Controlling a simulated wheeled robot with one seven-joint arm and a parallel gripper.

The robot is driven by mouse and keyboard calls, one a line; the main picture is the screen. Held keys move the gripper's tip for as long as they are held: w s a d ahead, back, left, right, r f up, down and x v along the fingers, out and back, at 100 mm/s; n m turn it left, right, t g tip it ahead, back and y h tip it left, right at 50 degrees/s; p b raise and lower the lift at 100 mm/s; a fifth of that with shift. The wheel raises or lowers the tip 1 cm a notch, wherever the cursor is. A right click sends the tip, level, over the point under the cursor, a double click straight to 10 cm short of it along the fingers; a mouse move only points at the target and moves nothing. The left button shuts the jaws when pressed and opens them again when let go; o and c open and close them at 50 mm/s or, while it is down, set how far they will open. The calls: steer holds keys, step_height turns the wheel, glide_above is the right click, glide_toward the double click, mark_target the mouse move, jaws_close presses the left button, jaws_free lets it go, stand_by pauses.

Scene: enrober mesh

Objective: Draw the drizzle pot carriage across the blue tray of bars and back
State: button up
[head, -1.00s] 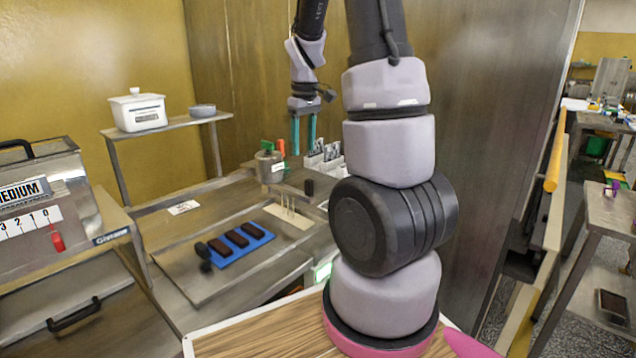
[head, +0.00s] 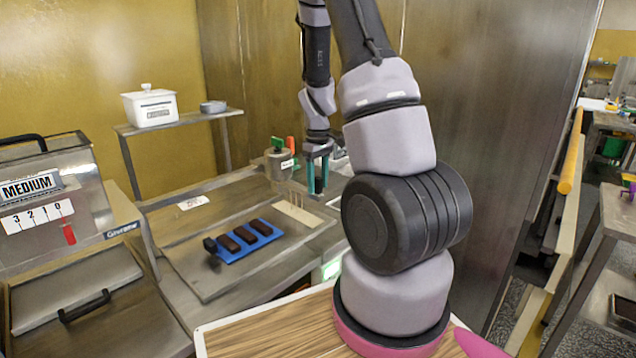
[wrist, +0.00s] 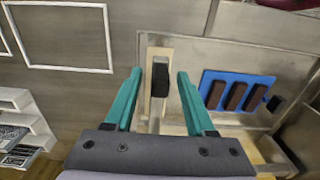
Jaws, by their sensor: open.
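The blue tray (head: 240,255) lies on the steel worktop with three dark brown bars (head: 245,235) in a row. It also shows at the right of the wrist view (wrist: 226,79). A silver pot (head: 279,167) with a green top stands behind it, partly hidden by my gripper's surroundings. My gripper (head: 318,188) is open and points down, right of the pot. A black upright handle (wrist: 160,80) shows between its fingertips in the wrist view, with a gap on each side. I cannot tell whether the fingers are level with it. The carriage's link to the handle is unclear.
A black block (head: 209,245) sits at the tray's left end. A pale board with thin upright sticks (head: 297,214) lies right of the tray. A shelf (head: 180,123) with a white container (head: 150,107) stands behind. A steel machine (head: 50,190) stands at left.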

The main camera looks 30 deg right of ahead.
jaws_close()
stand_by(1.5)
